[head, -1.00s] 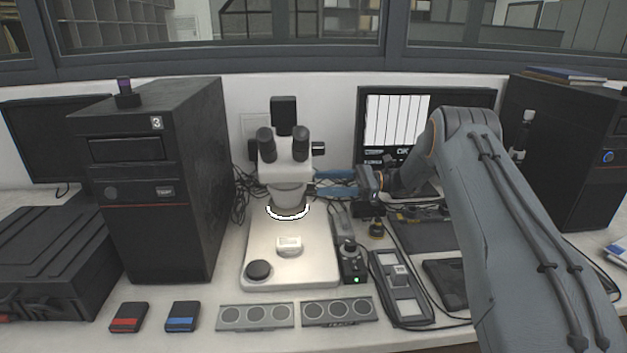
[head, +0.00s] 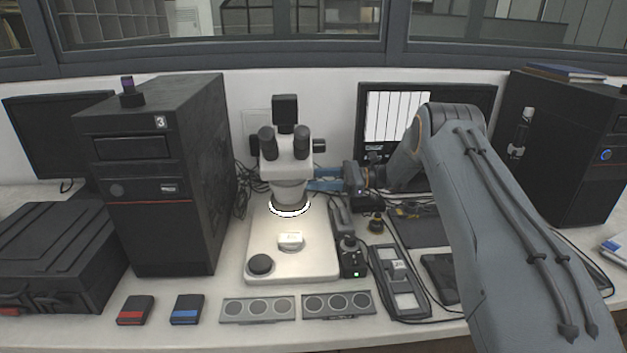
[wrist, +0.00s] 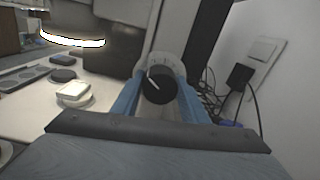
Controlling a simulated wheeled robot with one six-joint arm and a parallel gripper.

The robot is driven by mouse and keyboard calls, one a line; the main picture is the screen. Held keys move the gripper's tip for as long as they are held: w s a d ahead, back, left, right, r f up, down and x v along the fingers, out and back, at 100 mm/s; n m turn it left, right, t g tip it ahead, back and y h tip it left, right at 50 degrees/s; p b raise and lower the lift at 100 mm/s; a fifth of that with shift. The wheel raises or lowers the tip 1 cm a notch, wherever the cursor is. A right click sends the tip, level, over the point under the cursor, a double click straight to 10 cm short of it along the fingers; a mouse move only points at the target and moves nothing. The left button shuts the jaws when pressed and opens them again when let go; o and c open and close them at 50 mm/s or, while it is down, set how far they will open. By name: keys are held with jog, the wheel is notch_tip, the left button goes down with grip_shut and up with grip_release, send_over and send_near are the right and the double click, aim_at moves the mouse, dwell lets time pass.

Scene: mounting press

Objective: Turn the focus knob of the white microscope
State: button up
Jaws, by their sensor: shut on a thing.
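The white microscope (head: 288,165) stands on its pale base at the middle of the bench, its ring light lit. My gripper (head: 314,179) is at the microscope's right side, its blue fingers level with the lower part of the head. In the wrist view the black focus knob (wrist: 158,86) with a white pointer line sits between the blue fingertips, in front of a pale round dial (wrist: 172,66) with tick marks. My gripper (wrist: 160,92) is shut on the knob, one finger on each side. In the head view the gripped knob is hidden by the fingers.
A white sample block (head: 290,240) lies on the microscope base (head: 262,225). A black control box (head: 353,258) with a green light stands right of the base. A black computer tower (head: 150,180) stands on the left. In the wrist view, cables and a plug (wrist: 240,76) are on the right.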

jog(key=shift+n+b, duration=0.7)
jog(key=shift+n, duration=0.1)
jog(key=o, duration=1.1)
jog(key=shift+s+d+b, duration=0.1)
jog(key=shift+d+b, duration=1.4)
jog(key=shift+d, duration=2.4)
